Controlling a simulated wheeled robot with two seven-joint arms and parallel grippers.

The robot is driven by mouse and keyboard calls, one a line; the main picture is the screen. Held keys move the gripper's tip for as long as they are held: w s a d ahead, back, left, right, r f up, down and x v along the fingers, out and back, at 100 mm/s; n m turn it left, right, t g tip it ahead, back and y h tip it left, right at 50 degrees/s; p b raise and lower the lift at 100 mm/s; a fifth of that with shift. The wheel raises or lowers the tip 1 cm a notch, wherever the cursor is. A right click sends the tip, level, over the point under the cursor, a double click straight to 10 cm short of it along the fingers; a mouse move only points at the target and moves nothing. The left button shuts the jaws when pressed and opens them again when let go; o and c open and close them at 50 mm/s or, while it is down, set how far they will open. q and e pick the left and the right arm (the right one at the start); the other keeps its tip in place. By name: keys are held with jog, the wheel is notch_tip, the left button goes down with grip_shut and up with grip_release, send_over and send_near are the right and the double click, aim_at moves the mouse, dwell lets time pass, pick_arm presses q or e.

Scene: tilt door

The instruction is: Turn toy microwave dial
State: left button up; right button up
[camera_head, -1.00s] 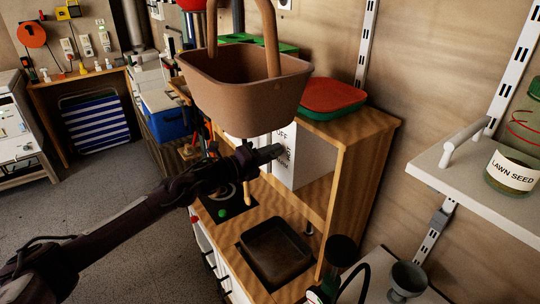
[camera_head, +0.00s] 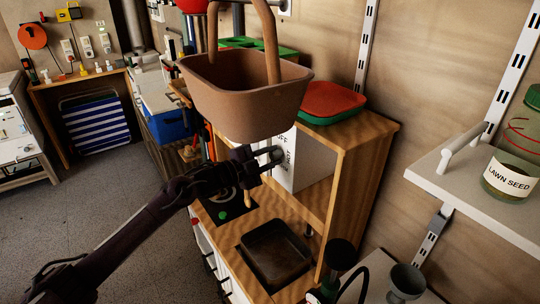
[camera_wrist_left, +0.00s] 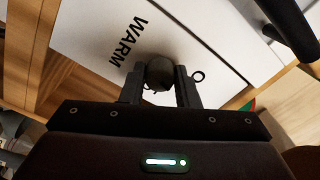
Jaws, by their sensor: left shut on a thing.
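The toy microwave shows in the head view as a white front panel (camera_head: 284,176) with black lettering, set in the wooden play kitchen under its top shelf. My left gripper (camera_head: 274,156) reaches to this panel, below the hanging brown basket. In the left wrist view the dial (camera_wrist_left: 160,72) is a dark grey round knob on the white panel, beside the word WARM. The fingers of my left gripper (camera_wrist_left: 159,84) stand on either side of the dial and are shut on it. The dial's pointer is hard to make out. My right gripper is not in view.
A brown basket (camera_head: 245,103) hangs just above my left gripper. The wooden play kitchen (camera_head: 365,175) has a dark sink (camera_head: 272,256) below. A red and green container (camera_head: 330,103) sits on top. A white shelf (camera_head: 455,190) with a lawn seed jar (camera_head: 512,170) juts out at right.

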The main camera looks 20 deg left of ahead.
pick_arm(q)
jog(key=shift+n+p, duration=0.35)
jog(key=shift+n, duration=0.95)
jog(key=shift+f, duration=0.1)
jog(key=o, duration=1)
jog(key=b+v, duration=0.1)
jog(key=v, duration=0.7)
jog(key=shift+b, duration=0.3)
